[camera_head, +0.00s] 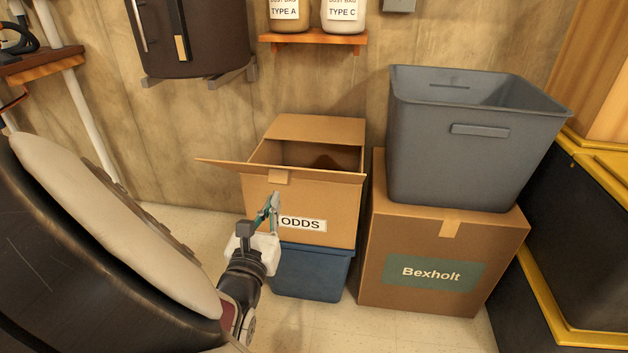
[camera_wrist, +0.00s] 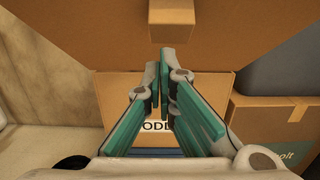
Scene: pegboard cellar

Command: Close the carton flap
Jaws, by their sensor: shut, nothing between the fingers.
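The brown carton (camera_head: 345,215) labelled ODDS stands on a blue bin, its top open and its inside dark. Its front flap (camera_head: 235,165) sticks outward, roughly level, with a piece of tape on it. Another flap (camera_head: 318,129) stands up at the back. My gripper (camera_head: 270,205), with teal fingers, is in front of the carton's front face, below the front flap. In the wrist view the fingers (camera_wrist: 162,65) are together and empty. The flap's brown underside (camera_wrist: 110,35) fills the top there, and the carton front (camera_wrist: 120,85) shows behind the fingers. Contact with the flap cannot be told.
The blue bin (camera_head: 308,275) is under the carton. To the right, a Bexholt box (camera_head: 385,240) carries a grey tub (camera_head: 460,165). A shelf (camera_head: 312,40) with jars and a dark drum (camera_head: 200,40) hang on the wall behind. Floor at the left is clear.

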